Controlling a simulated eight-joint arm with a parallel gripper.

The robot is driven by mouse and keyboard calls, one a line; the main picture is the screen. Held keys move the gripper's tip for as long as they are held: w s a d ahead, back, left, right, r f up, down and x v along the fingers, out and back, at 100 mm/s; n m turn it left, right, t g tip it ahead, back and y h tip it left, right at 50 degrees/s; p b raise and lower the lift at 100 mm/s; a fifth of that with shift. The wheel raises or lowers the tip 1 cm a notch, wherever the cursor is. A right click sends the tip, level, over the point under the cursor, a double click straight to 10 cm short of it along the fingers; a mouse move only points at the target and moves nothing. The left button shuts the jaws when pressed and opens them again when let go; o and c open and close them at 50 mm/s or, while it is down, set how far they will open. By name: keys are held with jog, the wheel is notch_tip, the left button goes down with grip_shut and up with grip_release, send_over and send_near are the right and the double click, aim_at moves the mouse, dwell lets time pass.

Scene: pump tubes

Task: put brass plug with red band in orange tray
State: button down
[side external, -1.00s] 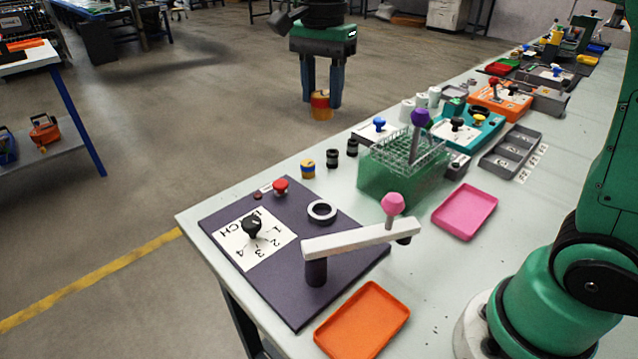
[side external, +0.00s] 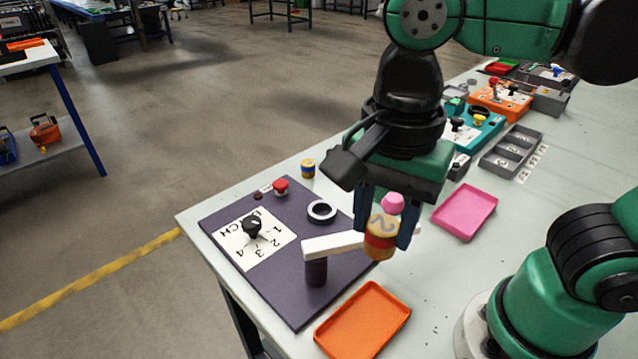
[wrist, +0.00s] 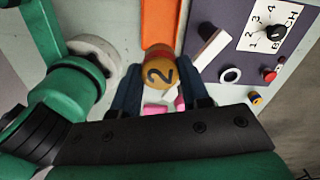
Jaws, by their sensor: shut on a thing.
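The brass plug with a red band (side external: 381,240) is held between the two blue fingers of my gripper (side external: 388,232). It is above the table, behind and up from the orange tray (side external: 362,320) in the side view. Its top carries a "2". In the wrist view the plug (wrist: 159,72) sits between the fingertips of my gripper (wrist: 160,88), with the orange tray (wrist: 158,22) just beyond it. The visible part of the tray is empty. The gripper is shut on the plug.
A pink tray (side external: 465,212) lies to the right. A second brass plug with a blue band (side external: 308,169) stands behind the board.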

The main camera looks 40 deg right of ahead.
aim_at(379, 247)
notch_tip(379, 247, down, 16)
jog(key=shift+f, duration=0.1)
dwell(0.7)
jog(key=shift+c, duration=2.2)
grip_release()
jog(key=shift+f, duration=0.1)
jog(key=shift+r, duration=6.2)
